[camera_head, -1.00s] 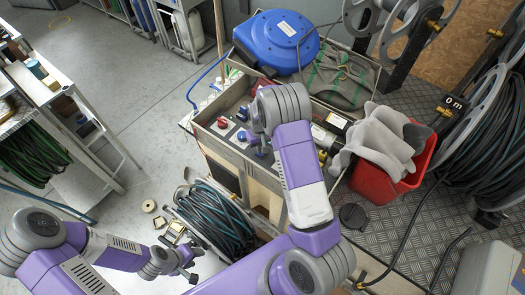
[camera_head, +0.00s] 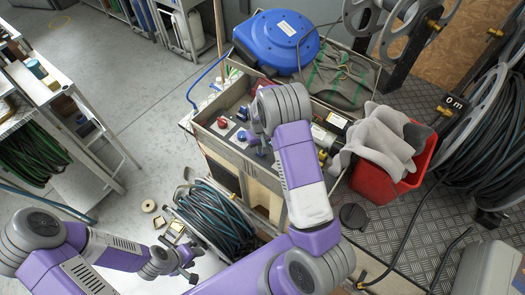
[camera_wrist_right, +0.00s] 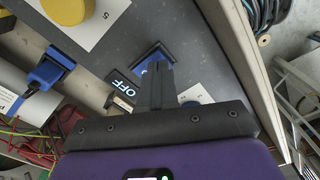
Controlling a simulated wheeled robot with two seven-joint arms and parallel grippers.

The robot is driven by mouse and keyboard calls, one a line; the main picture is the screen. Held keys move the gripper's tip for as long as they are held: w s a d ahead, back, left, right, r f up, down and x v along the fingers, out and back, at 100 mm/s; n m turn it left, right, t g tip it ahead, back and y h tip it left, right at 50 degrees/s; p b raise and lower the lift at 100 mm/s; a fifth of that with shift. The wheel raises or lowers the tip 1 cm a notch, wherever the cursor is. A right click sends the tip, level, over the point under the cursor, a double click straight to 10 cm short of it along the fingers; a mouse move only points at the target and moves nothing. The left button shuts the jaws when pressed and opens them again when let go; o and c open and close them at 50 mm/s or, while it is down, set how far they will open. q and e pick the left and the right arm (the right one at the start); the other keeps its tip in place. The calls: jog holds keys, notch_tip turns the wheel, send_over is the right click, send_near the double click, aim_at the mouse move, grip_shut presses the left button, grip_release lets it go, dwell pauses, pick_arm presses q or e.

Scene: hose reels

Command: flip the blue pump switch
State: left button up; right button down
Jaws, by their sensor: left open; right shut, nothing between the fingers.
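In the right wrist view, a blue switch (camera_wrist_right: 153,55) is set on the dark grey panel (camera_wrist_right: 190,30), beside a black plate reading OFF (camera_wrist_right: 122,82). My right gripper (camera_wrist_right: 155,80) is shut and empty, its fingertips right at this switch and partly covering it. I cannot tell whether they touch. In the head view my right arm reaches over the control box, and its wrist hides the fingertips. My left gripper (camera_head: 190,270) is open and empty at the lower left, near a coiled hose.
The control box (camera_head: 205,140) carries red knobs (camera_head: 222,122) and a blue knob (camera_head: 241,136). A blue hose reel (camera_head: 275,42) stands behind it. A red bucket (camera_head: 378,185) with a grey cloth (camera_head: 375,140) is to the right. A dark hose coil (camera_head: 215,220) lies in front.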

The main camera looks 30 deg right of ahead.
jog(key=shift+f+b, duration=0.65)
jog(key=shift+f, duration=0.2)
dwell(0.3)
jog(key=shift+r+p, duration=0.65)
jog(key=shift+r, duration=0.2)
jog(key=shift+r+p, duration=1.75)
jog(key=shift+r, duration=0.95)
